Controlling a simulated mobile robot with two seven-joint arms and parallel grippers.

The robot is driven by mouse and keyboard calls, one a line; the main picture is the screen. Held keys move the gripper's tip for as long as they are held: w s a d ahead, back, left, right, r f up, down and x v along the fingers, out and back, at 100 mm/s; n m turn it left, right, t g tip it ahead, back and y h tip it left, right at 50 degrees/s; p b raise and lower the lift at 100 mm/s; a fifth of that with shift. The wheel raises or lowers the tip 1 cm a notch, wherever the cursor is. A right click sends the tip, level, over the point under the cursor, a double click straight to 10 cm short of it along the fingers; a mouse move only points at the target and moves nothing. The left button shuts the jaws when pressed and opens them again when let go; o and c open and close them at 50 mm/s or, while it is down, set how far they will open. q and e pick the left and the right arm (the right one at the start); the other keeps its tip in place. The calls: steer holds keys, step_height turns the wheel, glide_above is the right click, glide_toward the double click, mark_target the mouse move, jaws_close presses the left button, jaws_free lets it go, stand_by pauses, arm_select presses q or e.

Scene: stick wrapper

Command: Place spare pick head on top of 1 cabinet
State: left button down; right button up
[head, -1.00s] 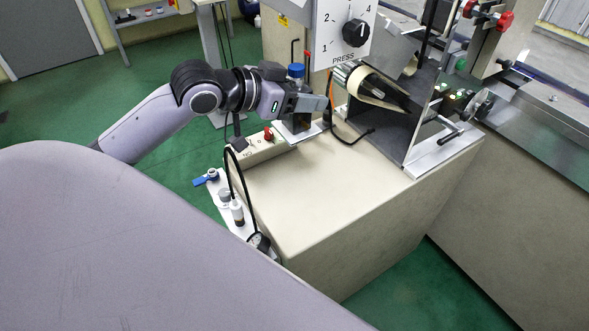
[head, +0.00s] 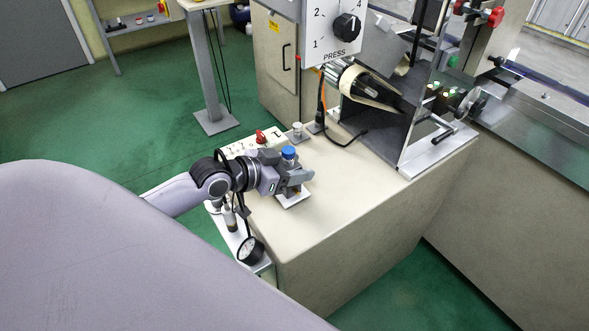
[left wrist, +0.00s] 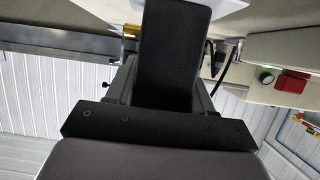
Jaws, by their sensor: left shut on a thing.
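The spare pick head, with a blue cap (head: 289,153) and a pale flat base (head: 293,199), is in my left gripper (head: 297,180). The gripper is shut on it, and the fingers and wrist hide much of its body. It is upright over the left part of the beige cabinet top (head: 350,190). I cannot tell whether its base touches the surface. The left wrist view shows mostly my black gripper body (left wrist: 165,125); I cannot make out the pick head there. My right gripper is not in view.
A control strip with a red knob (head: 261,136) and a small pale post (head: 297,131) stand behind the gripper. A gauge (head: 251,249) is at the cabinet's left side. The press dial box (head: 335,30) and dark roller housing (head: 385,120) are at the back. The cabinet top's middle and front are clear.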

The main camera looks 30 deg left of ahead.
arm_select(q)
steer(key=shift+f, duration=0.1)
steer(key=shift+f, duration=0.15)
steer(key=shift+c, duration=2.1)
jaws_free()
steer(key=shift+f, duration=0.1)
steer(key=p+v, duration=0.1)
steer(key=v, duration=1.1)
